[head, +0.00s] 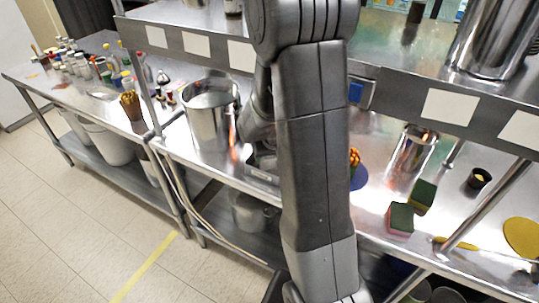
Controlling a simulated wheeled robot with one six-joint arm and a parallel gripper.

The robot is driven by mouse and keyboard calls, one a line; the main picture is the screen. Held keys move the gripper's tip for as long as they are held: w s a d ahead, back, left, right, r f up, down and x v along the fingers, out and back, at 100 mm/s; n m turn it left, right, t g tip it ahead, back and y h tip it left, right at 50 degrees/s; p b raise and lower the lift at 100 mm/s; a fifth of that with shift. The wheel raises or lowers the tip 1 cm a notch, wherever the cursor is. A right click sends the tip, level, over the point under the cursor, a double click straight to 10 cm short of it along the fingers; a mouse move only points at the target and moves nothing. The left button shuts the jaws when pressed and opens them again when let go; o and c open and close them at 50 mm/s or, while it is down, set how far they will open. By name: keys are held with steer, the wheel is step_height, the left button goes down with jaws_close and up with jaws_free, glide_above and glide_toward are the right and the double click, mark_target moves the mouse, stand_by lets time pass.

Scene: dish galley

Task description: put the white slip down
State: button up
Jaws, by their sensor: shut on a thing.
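My gripper (262,174) shows only in part, low over the steel counter, just right of the large steel pot and mostly behind my own arm. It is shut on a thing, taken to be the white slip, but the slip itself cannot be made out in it. The fingertips and what lies directly under them are hidden or too small to tell.
The large steel pot (210,115) stands close left of my gripper. White labels (197,45) line the shelf edge. At right are a steel canister (411,150), sponges (400,218) and a small dark cup (479,179). Bottles (105,72) crowd the far-left counter.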

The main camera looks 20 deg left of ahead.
steer(key=shift+f, duration=0.25)
steer(key=o, duration=1.5)
steer(key=shift+r, duration=0.1)
steer(key=shift+r, duration=0.4)
steer(key=s+d+r+b, duration=0.2)
steer(key=s+d+r, duration=0.2)
steer(key=s+d, duration=0.5)
steer(key=shift+s+b, duration=0.35)
steer(key=shift+s, duration=0.45)
steer(key=shift+r, duration=0.1)
